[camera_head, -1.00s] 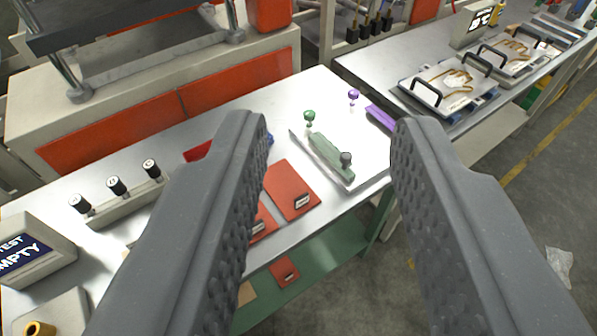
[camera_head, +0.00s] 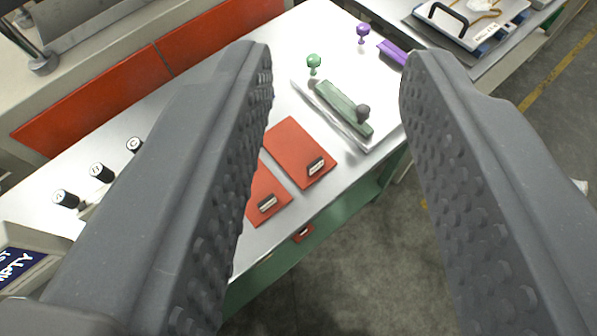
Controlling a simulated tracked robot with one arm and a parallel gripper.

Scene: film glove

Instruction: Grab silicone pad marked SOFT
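My gripper (camera_head: 335,75) is open and empty, its two dark grey fingers wide apart above the metal table. Two red-orange pads lie flat on the table, seen between the fingers. The larger-looking red pad (camera_head: 293,147) is nearer the middle and has a small black-and-white label tag at its lower right corner. The second red pad (camera_head: 264,192) lies to its lower left, partly hidden by the left finger, with a similar tag. The lettering on both tags is too small to read, so I cannot tell which is marked SOFT.
A green bar with dark knobs (camera_head: 342,108) lies on a clear plate right of the pads. A green knob stamp (camera_head: 314,64), a purple stamp (camera_head: 363,33) and a purple bar (camera_head: 391,52) are beyond. Black-capped cylinders (camera_head: 101,173) stand at left. Another red piece (camera_head: 302,233) shows on the lower shelf.

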